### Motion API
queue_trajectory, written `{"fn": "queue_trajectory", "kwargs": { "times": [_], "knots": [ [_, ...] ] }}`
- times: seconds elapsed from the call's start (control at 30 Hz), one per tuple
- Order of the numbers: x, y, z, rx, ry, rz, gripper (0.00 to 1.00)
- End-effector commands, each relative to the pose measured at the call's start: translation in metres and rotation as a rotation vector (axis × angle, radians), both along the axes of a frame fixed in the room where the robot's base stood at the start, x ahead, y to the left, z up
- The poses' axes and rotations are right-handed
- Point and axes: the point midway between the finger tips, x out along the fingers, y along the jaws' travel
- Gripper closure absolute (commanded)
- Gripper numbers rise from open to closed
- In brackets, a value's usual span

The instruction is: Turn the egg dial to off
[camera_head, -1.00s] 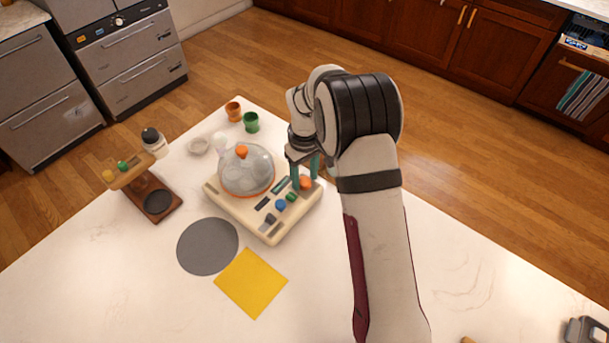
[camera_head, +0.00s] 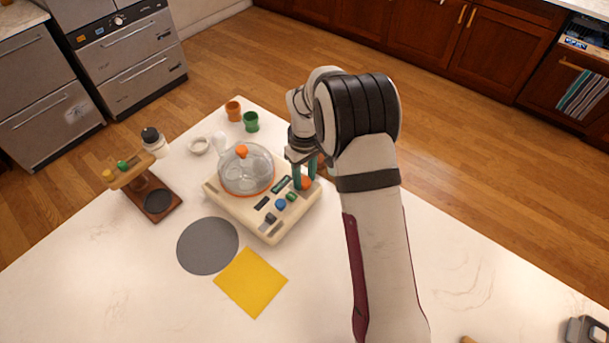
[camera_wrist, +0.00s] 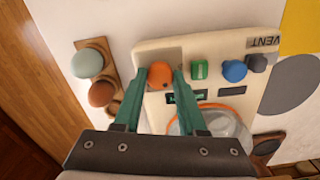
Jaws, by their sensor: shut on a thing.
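The cream egg cooker (camera_head: 232,210) stands on the white table under a clear dome (camera_head: 245,170) with an orange knob on top. Its panel carries an orange dial (camera_head: 306,184), a green control (camera_head: 291,196), a blue knob (camera_head: 281,204) and a dark grey knob (camera_head: 270,218). My gripper (camera_head: 304,179) reaches down to the panel's right corner, its teal fingers on the orange dial. In the wrist view, the gripper (camera_wrist: 160,84) has one finger on each side of the orange dial (camera_wrist: 160,72). A small dark mark shows on the dial; its setting cannot be read.
A grey round mat (camera_head: 207,246) and a yellow square (camera_head: 251,282) lie in front. A wooden stand (camera_head: 150,196) is at left. The table is mostly clear around my arm.

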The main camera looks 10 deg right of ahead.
Motion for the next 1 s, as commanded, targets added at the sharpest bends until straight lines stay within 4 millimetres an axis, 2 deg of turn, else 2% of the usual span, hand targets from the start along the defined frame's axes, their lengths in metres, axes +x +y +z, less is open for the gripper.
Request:
{"fn": "queue_trajectory", "kwargs": {
  "times": [0.27,1.0],
  "knots": [
    [0.0005,-0.0004,0.0006,0.0,-0.001,0.175,1.0],
    [0.0005,-0.0002,0.0007,-0.001,-0.001,0.828,1.0]
  ]
}}
